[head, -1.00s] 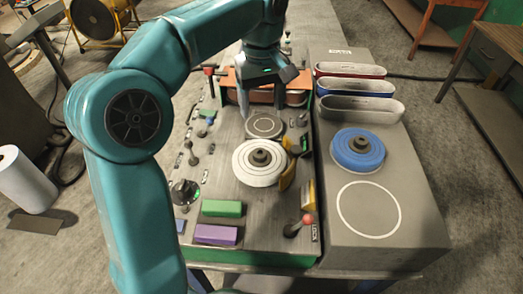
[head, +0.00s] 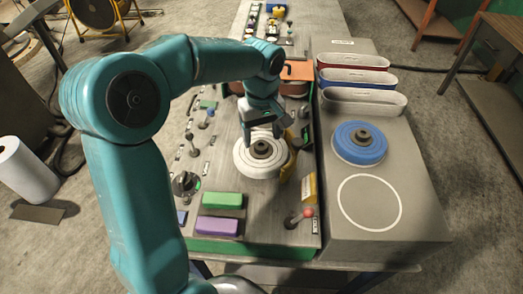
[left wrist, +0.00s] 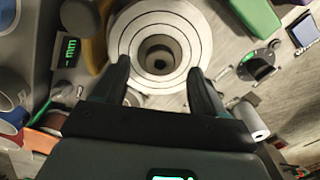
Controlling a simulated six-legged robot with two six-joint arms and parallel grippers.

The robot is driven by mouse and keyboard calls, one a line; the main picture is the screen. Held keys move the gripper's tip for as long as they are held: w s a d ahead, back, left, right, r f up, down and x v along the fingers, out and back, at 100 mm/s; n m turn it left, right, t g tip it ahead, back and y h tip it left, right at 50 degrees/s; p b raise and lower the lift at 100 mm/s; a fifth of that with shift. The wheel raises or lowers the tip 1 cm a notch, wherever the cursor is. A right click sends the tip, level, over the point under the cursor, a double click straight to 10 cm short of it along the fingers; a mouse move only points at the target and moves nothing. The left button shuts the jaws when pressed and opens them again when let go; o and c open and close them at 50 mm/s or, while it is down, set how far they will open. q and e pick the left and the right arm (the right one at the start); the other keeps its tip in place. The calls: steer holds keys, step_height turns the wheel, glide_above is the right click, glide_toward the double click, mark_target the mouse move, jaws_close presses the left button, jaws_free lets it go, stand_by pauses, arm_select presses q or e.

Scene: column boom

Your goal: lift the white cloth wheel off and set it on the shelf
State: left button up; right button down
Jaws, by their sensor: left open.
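The white cloth wheel (head: 246,161) sits on the machine's panel with a dark hub (head: 262,149) at its centre. It also shows in the left wrist view (left wrist: 194,45), ringed with dark stitch lines around the hub. My left gripper (head: 265,135) is open and empty, just above and behind the wheel's hub. In the left wrist view its two fingers (left wrist: 162,82) point at the wheel, one each side of the hub, apart from it. The shelf (head: 412,220) is the grey surface at the right, with an empty white circle outline near its front. My right gripper is not in view.
A blue wheel (head: 360,145) lies on the shelf behind the circle, with several sanding belts (head: 362,102) further back.

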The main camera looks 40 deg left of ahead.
mark_target(262, 146)
arm_select(q)
step_height(262, 146, down, 2)
steer(key=shift+s+d+f, duration=0.1)
steer(key=shift+f, duration=0.45)
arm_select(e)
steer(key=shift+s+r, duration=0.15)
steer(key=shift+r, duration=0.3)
arm_select(q)
steer(key=c, duration=0.7)
jaws_close()
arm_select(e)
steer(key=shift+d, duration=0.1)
